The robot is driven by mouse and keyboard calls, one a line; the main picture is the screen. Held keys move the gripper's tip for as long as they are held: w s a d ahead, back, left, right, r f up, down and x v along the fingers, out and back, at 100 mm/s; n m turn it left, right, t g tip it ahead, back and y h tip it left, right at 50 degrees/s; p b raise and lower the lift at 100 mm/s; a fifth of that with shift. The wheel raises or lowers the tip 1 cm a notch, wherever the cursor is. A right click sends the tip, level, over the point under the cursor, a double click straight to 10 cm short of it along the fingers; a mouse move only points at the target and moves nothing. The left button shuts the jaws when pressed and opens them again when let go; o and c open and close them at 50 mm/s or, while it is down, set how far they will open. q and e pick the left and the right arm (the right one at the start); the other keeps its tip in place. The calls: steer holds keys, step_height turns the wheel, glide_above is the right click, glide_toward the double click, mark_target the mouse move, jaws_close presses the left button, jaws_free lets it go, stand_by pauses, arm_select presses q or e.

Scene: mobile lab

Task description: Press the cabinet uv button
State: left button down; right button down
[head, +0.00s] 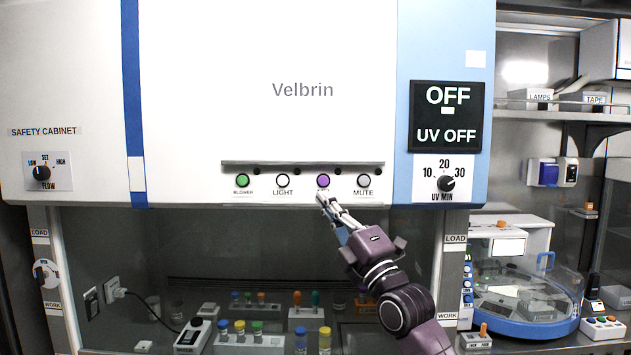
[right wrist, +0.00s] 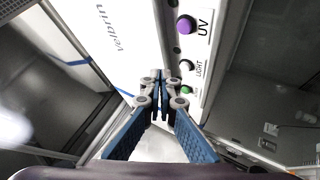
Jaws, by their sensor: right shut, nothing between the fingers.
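The purple UV button (head: 323,180) sits in the row of buttons on the white cabinet front in the head view. Its label is mostly hidden there, but in the right wrist view the purple button (right wrist: 186,25) shows beside the letters UV. My right gripper (head: 323,200) is shut and empty, with its fingertips just below the button in the picture. In the right wrist view the fingertips (right wrist: 160,78) appear apart from the purple button. The cabinet display (head: 446,116) reads OFF and UV OFF. My left gripper is not in view.
The green blower button (head: 242,181) and white light button (head: 283,181) are left of the purple one; the grey mute button (head: 364,181) is right of it. A ledge (head: 300,164) runs above them. The UV minutes dial (head: 446,183) is farther right. Vials and racks stand inside below.

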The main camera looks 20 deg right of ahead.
mark_target(323, 181)
steer(key=shift+s+a+r+n, duration=0.15)
steer(key=shift+s+r, duration=0.1)
steer(key=shift+r, duration=0.25)
steer(key=shift+s+r+n, duration=0.15)
steer(key=shift+s+r, duration=0.05)
steer(key=shift+r, duration=0.3)
steer(key=shift+w, duration=0.15)
steer(key=w+b, duration=0.1)
steer(key=w, duration=0.1)
steer(key=w+d+b, duration=0.1)
steer(key=w+b, duration=0.1)
steer(key=w, duration=0.1)
steer(key=w+d+b, duration=0.1)
steer(key=w+b, duration=0.1)
steer(key=w, duration=0.1)
steer(key=shift+d, duration=0.15)
steer(key=shift+w+d, duration=0.1)
steer(key=shift+w, duration=0.05)
stand_by(0.7)
